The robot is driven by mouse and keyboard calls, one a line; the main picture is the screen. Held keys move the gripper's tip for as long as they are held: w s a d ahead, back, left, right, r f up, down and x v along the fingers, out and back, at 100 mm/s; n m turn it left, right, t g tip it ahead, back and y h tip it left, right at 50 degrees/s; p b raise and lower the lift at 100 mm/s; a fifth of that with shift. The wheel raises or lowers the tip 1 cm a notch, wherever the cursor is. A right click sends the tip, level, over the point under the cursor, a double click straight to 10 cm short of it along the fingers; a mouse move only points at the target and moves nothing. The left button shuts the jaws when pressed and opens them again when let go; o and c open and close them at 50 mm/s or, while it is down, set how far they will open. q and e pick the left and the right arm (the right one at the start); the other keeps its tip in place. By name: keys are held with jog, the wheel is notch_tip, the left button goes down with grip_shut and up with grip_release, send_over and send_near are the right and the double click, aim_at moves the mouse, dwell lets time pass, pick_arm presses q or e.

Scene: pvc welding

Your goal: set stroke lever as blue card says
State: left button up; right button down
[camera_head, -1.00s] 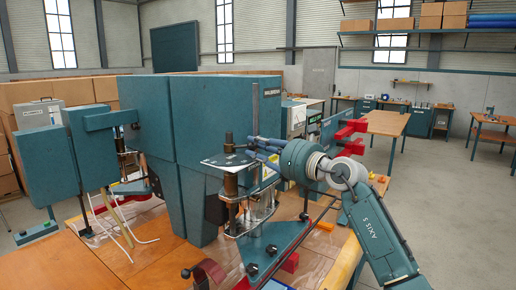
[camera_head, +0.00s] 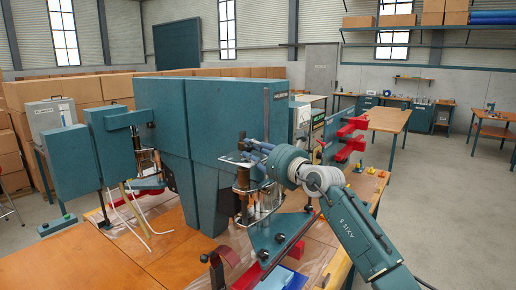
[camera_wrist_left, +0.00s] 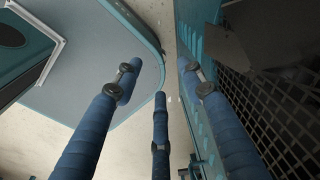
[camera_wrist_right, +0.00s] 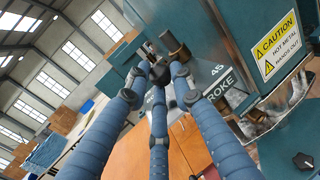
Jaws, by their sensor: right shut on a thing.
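My right gripper (camera_head: 250,150) is at the top of the welding machine's post. In the right wrist view its fingers (camera_wrist_right: 157,75) close around a small dark knob, which looks like the stroke lever's end (camera_wrist_right: 158,70). A blue flat sheet (camera_head: 285,279), possibly the blue card, lies at the bottom; no text is legible. My left gripper (camera_wrist_left: 160,82) is open and empty.
The tall green machine body (camera_head: 215,130) stands close left of my right gripper. A yellow "CAUTION hot metal" label (camera_wrist_right: 276,46) is on a nearby housing. Red clamp arms (camera_head: 350,135) stick out at the right. Open floor lies on the right side.

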aim_at(242, 162)
jog(key=shift+s+a, duration=0.25)
jog(key=shift+a, duration=1.45)
pick_arm(q)
jog(key=shift+s+a+r, duration=0.25)
jog(key=shift+s+a, duration=0.2)
jog(key=shift+a, duration=0.2)
pick_arm(e)
jog(key=shift+a, duration=0.1)
jog(key=c, duration=1.8)
grip_release()
jog(key=shift+a, duration=0.25)
jog(key=shift+s+d, duration=0.2)
jog(key=shift+d, duration=0.15)
pick_arm(q)
jog(key=shift+w, duration=0.1)
pick_arm(e)
jog(key=v, duration=1.1)
jog(key=shift+s, duration=0.2)
